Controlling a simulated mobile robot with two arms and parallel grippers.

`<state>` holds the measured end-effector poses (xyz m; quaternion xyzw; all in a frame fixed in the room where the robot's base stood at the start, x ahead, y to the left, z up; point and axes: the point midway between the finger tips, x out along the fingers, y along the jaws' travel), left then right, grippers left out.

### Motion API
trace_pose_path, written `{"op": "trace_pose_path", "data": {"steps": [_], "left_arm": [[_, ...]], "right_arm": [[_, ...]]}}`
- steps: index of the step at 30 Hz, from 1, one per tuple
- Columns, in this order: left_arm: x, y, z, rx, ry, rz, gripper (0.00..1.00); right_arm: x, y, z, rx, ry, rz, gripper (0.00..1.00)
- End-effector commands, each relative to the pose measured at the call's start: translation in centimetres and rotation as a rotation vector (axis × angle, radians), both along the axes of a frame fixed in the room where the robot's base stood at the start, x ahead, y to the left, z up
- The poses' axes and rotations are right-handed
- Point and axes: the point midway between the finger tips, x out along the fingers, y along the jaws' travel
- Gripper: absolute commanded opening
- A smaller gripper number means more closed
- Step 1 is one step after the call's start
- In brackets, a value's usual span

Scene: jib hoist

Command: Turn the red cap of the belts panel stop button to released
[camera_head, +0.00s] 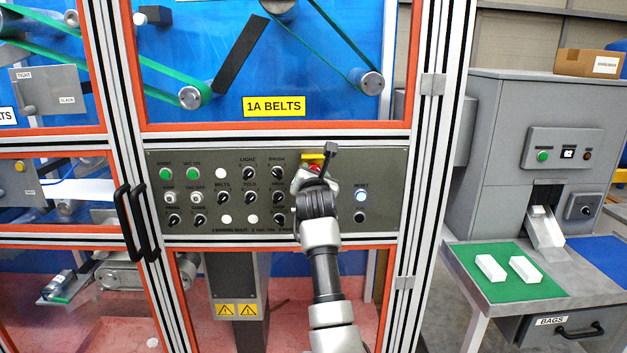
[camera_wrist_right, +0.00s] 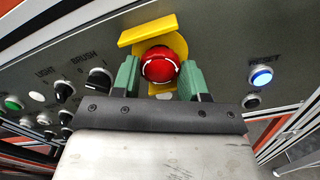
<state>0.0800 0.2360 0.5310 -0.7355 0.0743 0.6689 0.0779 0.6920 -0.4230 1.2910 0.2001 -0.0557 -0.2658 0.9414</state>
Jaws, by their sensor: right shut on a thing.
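The belts panel (camera_head: 270,228) is a dark grey strip of buttons and knobs below the yellow "1A BELTS" sign (camera_head: 274,106). The stop button's red cap (camera_wrist_right: 160,65) sits in a yellow surround (camera_wrist_right: 150,35) in the right wrist view. My right gripper (camera_wrist_right: 163,75) is at the panel with its green fingers on both sides of the cap, shut on it. In the head view my right gripper (camera_head: 316,180) covers most of the cap, and only a bit of red and the yellow surround show. My left gripper is not in view.
A lit white-blue RESET button (camera_head: 361,196) is right of the gripper, with a black button below it. Several knobs and green buttons (camera_head: 166,174) fill the panel's left. Black door handles (camera_head: 130,222) stick out at left. A grey machine (camera_head: 520,120) stands at right.

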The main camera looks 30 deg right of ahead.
Motion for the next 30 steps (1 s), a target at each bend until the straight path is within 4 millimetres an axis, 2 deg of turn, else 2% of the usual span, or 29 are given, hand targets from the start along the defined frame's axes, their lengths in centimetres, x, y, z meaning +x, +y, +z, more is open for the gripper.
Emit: {"op": "trace_pose_path", "data": {"steps": [1,13,14,18,30], "left_arm": [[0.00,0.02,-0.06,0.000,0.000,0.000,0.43],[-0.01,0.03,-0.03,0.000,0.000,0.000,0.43],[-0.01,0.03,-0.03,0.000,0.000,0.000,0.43],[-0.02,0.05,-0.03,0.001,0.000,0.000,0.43],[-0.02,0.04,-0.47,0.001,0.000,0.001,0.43]], "right_arm": [[-0.04,-0.07,0.47,0.002,-0.014,0.000,0.20],[-0.06,-0.09,0.69,0.005,-0.019,-0.001,0.20],[-0.07,-0.09,0.69,0.005,-0.019,-0.001,0.48],[-0.05,-0.06,0.61,0.004,-0.018,0.000,0.69],[-0.62,0.38,0.27,0.006,-0.015,0.000,0.69]]}}
